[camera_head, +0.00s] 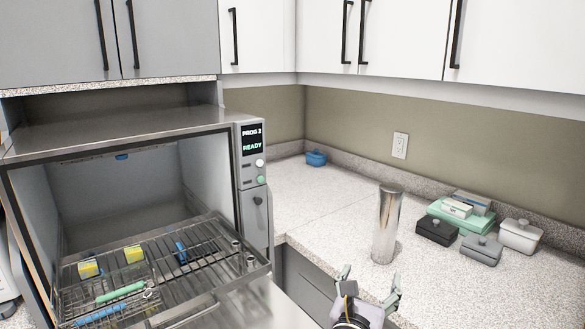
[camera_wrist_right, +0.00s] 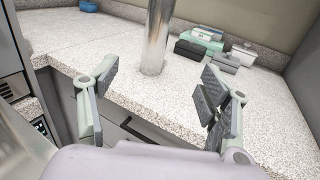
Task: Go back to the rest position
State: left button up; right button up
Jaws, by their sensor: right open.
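My right gripper (camera_head: 368,287) is open and empty at the front edge of the counter in the head view. In the right wrist view its two fingers (camera_wrist_right: 160,105) stand wide apart with nothing between them. A tall shiny metal cylinder (camera_head: 387,225) stands upright on the counter just beyond the gripper, apart from it. The cylinder also shows in the right wrist view (camera_wrist_right: 157,40), beyond the fingertips. My left gripper is not in view.
An open autoclave (camera_head: 120,130) stands at left, its display reading READY. Its pulled-out wire rack (camera_head: 190,290) holds several small tools and yellow-marked items. Several lidded boxes (camera_head: 520,235) sit at right on the counter (camera_head: 320,205). A blue container (camera_head: 316,158) sits in the back corner.

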jog(key=s+d+f+m+g+y, duration=0.25)
jog(key=s+f+m, duration=0.3)
jog(key=f, duration=0.35)
jog(key=s+d+f+m+g+y, duration=0.1)
jog(key=s+d+f+m+g, duration=0.3)
jog(key=f+m, duration=0.4)
jog(key=s+f+m+g+y, duration=0.25)
jog(key=s+f+m, duration=0.25)
jog(key=s+m, duration=0.45)
jog(key=s+f+m+g+y, duration=0.2)
jog(key=s+f+m+g, duration=0.3)
jog(key=s, duration=0.7)
notch_tip(320, 180, down, 25)
jog(key=s+d+f+g, duration=0.1)
jog(key=s+d+f, duration=0.1)
jog(key=s+f, duration=1.5)
jog(key=shift+s, duration=0.4)
